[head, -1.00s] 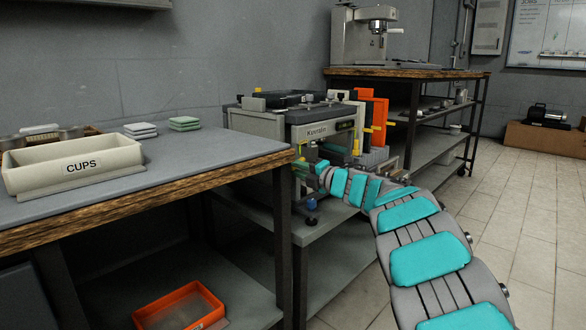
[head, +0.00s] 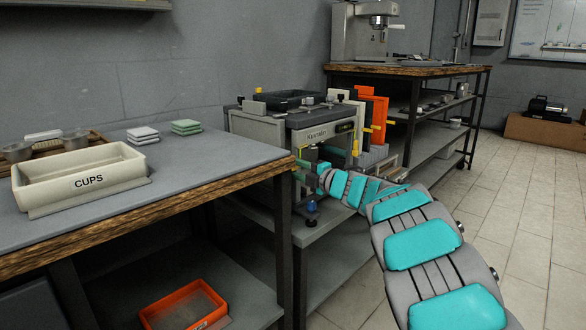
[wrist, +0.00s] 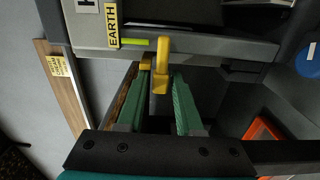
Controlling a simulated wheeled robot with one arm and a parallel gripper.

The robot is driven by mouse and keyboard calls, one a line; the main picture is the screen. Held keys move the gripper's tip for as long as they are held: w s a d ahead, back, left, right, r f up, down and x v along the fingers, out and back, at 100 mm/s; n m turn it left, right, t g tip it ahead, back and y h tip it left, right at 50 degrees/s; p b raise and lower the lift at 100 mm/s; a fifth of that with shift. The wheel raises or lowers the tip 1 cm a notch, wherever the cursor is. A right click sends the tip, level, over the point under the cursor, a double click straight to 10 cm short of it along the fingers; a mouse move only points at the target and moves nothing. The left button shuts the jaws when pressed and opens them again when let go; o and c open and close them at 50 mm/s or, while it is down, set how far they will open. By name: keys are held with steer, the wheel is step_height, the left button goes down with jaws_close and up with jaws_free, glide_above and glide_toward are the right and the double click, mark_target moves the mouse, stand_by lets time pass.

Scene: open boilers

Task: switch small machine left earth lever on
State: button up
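The small machine (head: 330,136), a grey box with a "Kuvratin" nameplate, stands on the shelf table in the head view. In the wrist view a yellow "EARTH" label (wrist: 113,25) is on its frame. A yellow lever (wrist: 161,65) hangs down beside the label, with a small green strip between them. My gripper (wrist: 159,85) has two green fingers standing apart, and the lever's lower end is between or just beyond their tips. No firm contact shows. In the head view my gripper (head: 308,170) is small at the machine's near front corner, partly hidden by my arm.
A grey worktop with a wooden edge (head: 220,178) stands at the left, holding a CUPS tray (head: 60,193). An orange tray (head: 185,305) lies on its lower shelf. A shelf table with a coffee machine (head: 365,35) stands behind.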

steer(key=shift+o, duration=1.2)
steer(key=v, duration=0.7)
steer(key=shift+s+d, duration=0.25)
steer(key=shift+d, duration=0.05)
